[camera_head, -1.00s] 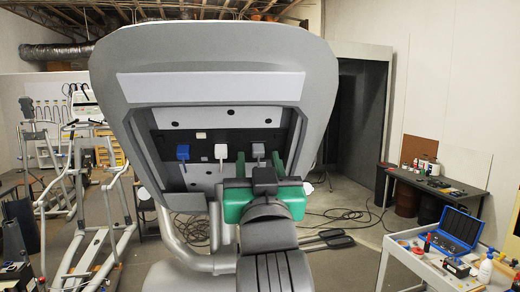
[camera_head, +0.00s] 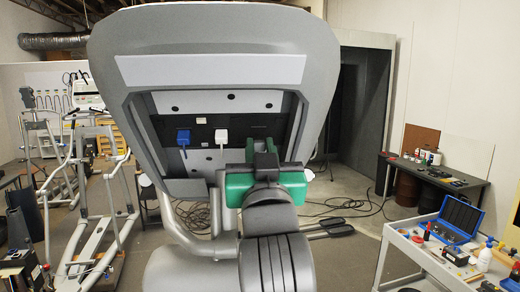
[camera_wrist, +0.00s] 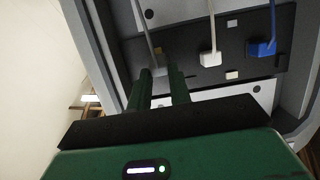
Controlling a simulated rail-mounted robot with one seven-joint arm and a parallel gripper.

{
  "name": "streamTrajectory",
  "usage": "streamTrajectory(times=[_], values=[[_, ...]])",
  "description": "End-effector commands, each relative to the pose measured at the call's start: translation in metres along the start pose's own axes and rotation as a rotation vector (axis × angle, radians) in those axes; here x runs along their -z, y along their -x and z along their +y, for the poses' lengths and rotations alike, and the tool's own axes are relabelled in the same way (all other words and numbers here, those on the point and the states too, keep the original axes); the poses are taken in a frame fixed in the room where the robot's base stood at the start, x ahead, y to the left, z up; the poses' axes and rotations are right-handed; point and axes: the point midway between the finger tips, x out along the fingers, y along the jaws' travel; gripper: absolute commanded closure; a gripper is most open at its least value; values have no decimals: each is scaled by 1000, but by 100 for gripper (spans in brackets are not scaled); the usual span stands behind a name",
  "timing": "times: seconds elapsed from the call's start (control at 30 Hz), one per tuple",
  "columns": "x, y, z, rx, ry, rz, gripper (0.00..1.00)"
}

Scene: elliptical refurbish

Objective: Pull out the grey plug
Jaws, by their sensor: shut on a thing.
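The grey plug (camera_wrist: 158,70) shows in the wrist view between my fingers, at the dark socket strip, with a grey cable (camera_wrist: 143,25) running from it. My gripper (camera_wrist: 160,82) is shut on this plug. I cannot tell whether the plug is still seated. In the head view my gripper (camera_head: 260,147) is at the right part of the strip, and hides the grey plug. A white plug (camera_head: 221,137) and a blue plug (camera_head: 183,138) sit in the strip to its left; the white plug (camera_wrist: 210,58) and blue plug (camera_wrist: 262,48) also show in the wrist view.
The grey console housing (camera_head: 212,70) surrounds the strip, with side walls close to my gripper. A white cart (camera_head: 425,258) with a blue case (camera_head: 458,220) stands at the lower right. A workbench (camera_head: 435,178) stands behind it. Cables lie on the floor.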

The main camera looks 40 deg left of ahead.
Motion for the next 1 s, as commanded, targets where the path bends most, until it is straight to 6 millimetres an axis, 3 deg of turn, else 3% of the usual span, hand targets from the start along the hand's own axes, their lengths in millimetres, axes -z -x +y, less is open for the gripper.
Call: streamTrajectory(times=[0.23, 0.27, 0.37, 0.67, 1.0], values=[[-1, 3, 0, 0, 0, -1, 100], [-1, 3, 0, 0, 0, -1, 75], [-1, 3, 0, 0, 0, -1, 58], [-2, 8, 0, 0, 0, 0, 58], [-4, 71, 0, -1, -1, 1, 58]])
